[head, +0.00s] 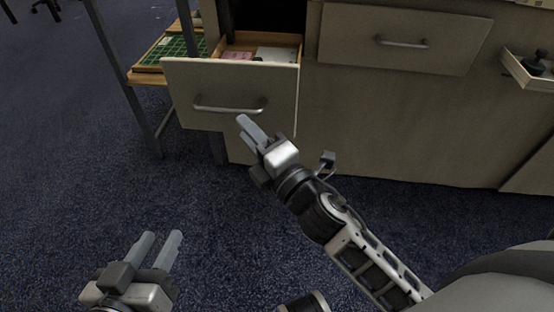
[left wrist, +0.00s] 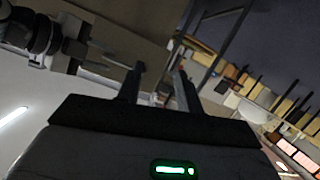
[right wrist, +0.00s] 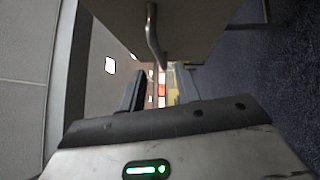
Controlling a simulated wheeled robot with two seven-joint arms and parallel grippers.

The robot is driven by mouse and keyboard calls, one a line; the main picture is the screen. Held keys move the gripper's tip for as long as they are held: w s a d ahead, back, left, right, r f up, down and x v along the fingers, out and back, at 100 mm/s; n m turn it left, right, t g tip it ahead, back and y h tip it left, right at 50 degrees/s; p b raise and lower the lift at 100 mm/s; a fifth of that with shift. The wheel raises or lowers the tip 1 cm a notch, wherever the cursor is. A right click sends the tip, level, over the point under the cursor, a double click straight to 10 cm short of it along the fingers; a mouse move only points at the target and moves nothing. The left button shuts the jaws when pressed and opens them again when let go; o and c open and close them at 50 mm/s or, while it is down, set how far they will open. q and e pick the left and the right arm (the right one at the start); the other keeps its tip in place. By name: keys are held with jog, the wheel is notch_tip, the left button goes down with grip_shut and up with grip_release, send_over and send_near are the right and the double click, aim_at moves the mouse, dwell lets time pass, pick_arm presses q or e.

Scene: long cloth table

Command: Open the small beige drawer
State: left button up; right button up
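The small beige drawer (head: 190,80) stands pulled out of the cabinet at the left of the head view, with its inside visible. Its curved metal handle (head: 230,106) is on the front face. My right gripper (head: 243,127) is open and empty, just below and right of the handle and apart from it. In the right wrist view the drawer front and handle (right wrist: 153,35) are above the open fingers. My left gripper (head: 161,240) is open and empty, low over the carpet, away from the drawer.
The drawer holds a pink item (head: 238,56) and a white item (head: 276,54). A closed beige drawer (head: 400,38) is to the right. Another small open drawer (head: 528,70) is at the far right. A metal-legged shelf with a green tray (head: 180,48) stands left. The carpet in front is clear.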

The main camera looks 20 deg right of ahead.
pick_arm(q)
jog(key=shift+w+d+r+b, duration=0.1)
jog(key=shift+d+b, duration=0.05)
jog(key=shift+b, duration=0.25)
pick_arm(e)
jog(key=v, duration=0.8)
jog(key=shift+s, duration=0.3)
jog(key=shift+d, duration=0.1)
